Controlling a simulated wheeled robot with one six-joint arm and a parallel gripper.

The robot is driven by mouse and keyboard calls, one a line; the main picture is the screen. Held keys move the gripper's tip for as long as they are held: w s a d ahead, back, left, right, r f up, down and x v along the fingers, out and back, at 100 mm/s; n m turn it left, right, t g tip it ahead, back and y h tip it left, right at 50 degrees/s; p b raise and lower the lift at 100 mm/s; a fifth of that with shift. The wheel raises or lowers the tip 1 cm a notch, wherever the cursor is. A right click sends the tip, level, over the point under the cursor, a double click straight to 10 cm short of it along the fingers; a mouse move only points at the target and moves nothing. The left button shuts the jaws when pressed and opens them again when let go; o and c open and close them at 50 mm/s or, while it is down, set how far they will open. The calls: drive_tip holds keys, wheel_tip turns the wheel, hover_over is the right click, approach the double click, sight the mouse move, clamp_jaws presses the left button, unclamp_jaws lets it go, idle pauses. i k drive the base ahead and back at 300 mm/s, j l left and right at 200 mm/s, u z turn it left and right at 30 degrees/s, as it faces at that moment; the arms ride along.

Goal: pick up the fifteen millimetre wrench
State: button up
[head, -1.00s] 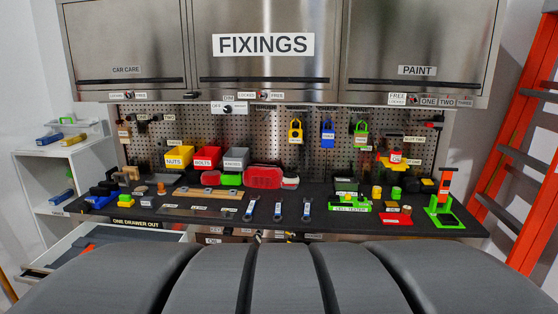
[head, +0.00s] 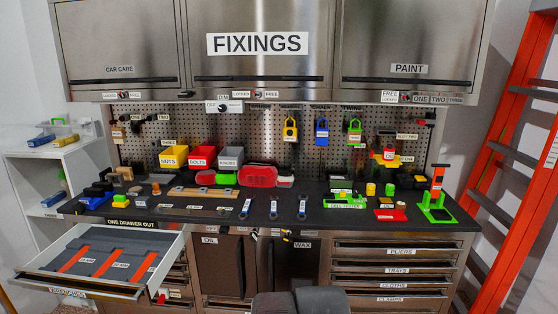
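Three wrenches with bluish-grey heads lie side by side near the front edge of the black worktop: a left wrench (head: 245,208), a middle wrench (head: 273,209) and a right wrench (head: 302,208). Their size markings are too small to read, so I cannot tell which one is fifteen millimetre. An open drawer (head: 172,250) at the lower left has a grey lining with three orange strips, each bearing a small label that I cannot read surely. My gripper is not in view.
Coloured bins (head: 201,157), a red case (head: 257,176) and a green-lettered cell tester (head: 345,202) stand on the worktop (head: 325,219). An orange ladder (head: 510,150) stands at the right. A dark rounded shape (head: 300,303) shows at the bottom centre; I cannot tell what it is.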

sight(273, 212)
drive_tip(key=u, duration=1.7)
drive_tip(key=l+z, duration=0.15)
drive_tip(key=z, duration=1.55)
drive_tip(key=i+z, duration=0.2)
drive_tip(key=i, duration=0.35)
drive_tip(key=i+z, duration=0.2)
drive_tip(key=i, duration=0.4)
drive_tip(key=i+j+z, duration=0.2)
drive_tip(key=i, duration=0.35)
